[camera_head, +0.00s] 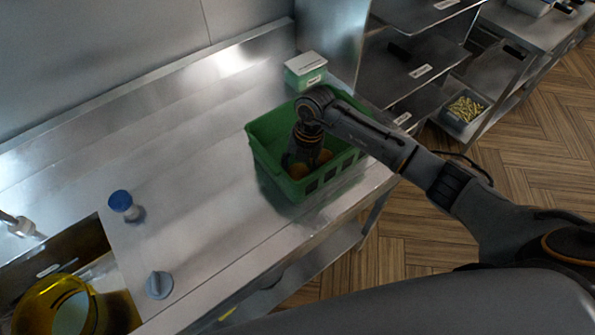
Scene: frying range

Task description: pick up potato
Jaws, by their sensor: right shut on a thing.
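A green crate (270,179) stands on the steel counter near its front edge. Brownish-orange potatoes (298,171) show low inside it, partly covered by my gripper. My right gripper (302,166) reaches down into the crate from above and is shut on a potato. The fingertips and the held potato are mostly hidden by the gripper body and the crate wall. My left gripper is out of view.
A small green box with a white lid (306,70) stands behind the crate. A blue-capped container (121,203), a grey knob-like item (159,285) and a yellow pot (58,308) are at left. Steel shelves (420,60) stand behind at right. The counter's middle is clear.

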